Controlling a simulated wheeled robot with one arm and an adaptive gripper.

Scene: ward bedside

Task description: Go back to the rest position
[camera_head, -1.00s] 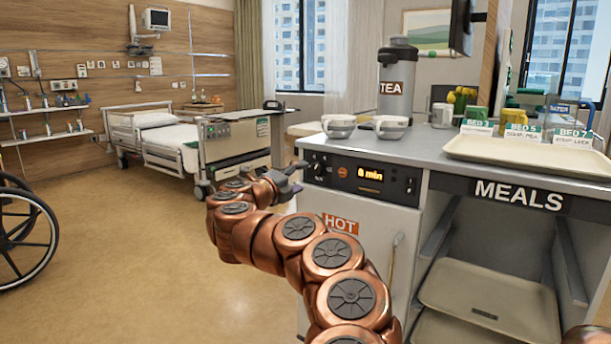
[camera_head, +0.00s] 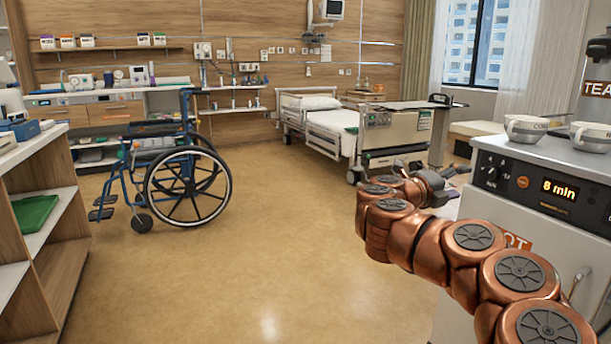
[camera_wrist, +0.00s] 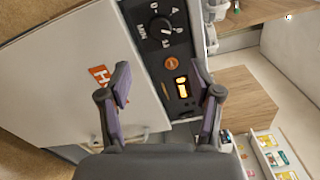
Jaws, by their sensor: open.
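My gripper (camera_head: 446,178) is at the end of my copper-coloured arm, right of centre in the head view, in front of the bed and just left of the cabinet's control panel. In the wrist view my gripper (camera_wrist: 160,72) has its two fingers spread apart with nothing between them. The control panel (camera_wrist: 172,50) lies beyond the fingers, with a dial, an orange button and a lit display. The panel (camera_head: 520,187) reads "8 min" in the head view. The cabinet door is shut, and its "HOT" label (camera_head: 517,240) is partly hidden by my arm.
A wheelchair (camera_head: 175,175) stands at the left, near a shelf unit (camera_head: 60,270) with a green tray (camera_head: 36,213). The bed (camera_head: 340,130) is at the back. Two bowls (camera_head: 526,128) (camera_head: 592,137) stand on the counter. The floor (camera_head: 260,240) in the middle is clear.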

